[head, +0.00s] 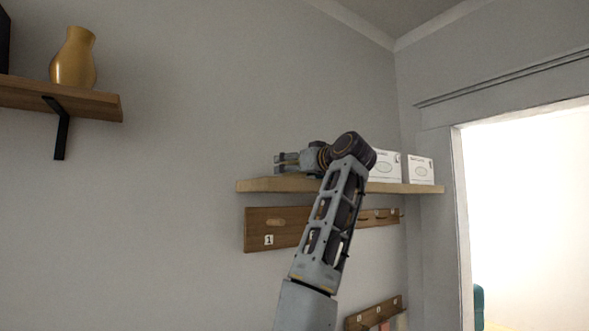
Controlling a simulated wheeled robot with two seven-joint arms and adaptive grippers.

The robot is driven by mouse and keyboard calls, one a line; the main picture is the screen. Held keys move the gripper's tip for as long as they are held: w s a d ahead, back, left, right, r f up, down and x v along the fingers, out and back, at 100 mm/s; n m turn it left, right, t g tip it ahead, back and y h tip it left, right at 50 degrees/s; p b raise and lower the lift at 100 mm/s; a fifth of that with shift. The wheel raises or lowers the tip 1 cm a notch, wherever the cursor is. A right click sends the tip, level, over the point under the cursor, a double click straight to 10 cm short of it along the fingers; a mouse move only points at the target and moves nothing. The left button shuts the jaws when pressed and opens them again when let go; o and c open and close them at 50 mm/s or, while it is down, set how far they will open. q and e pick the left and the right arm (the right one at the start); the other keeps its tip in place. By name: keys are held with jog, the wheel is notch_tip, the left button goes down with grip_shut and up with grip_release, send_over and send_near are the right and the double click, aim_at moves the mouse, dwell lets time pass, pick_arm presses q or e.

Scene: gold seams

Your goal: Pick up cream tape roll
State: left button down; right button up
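I cannot make out a cream tape roll in the head view. One arm of mine rises from the bottom, right of the middle, and I take it as the right one. Its gripper (283,162) points left, just above the left part of the upper wooden shelf (275,184). The fingers are small in the picture, and I cannot tell whether they hold anything. The wrist and forearm hide the middle of the shelf. My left gripper is not in view.
White boxes (420,170) stand on the shelf's right part. A wooden hook board (262,230) marked 1 hangs below, with another board (372,314) lower down. A gold vase (74,60) stands on a bracketed shelf (95,103) at upper left. A bright doorway opens at right.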

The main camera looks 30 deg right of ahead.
jog(key=c, duration=1.1)
jog(key=shift+r, duration=0.2)
jog(key=shift+r+b, duration=0.45)
jog(key=shift+r, duration=4.35)
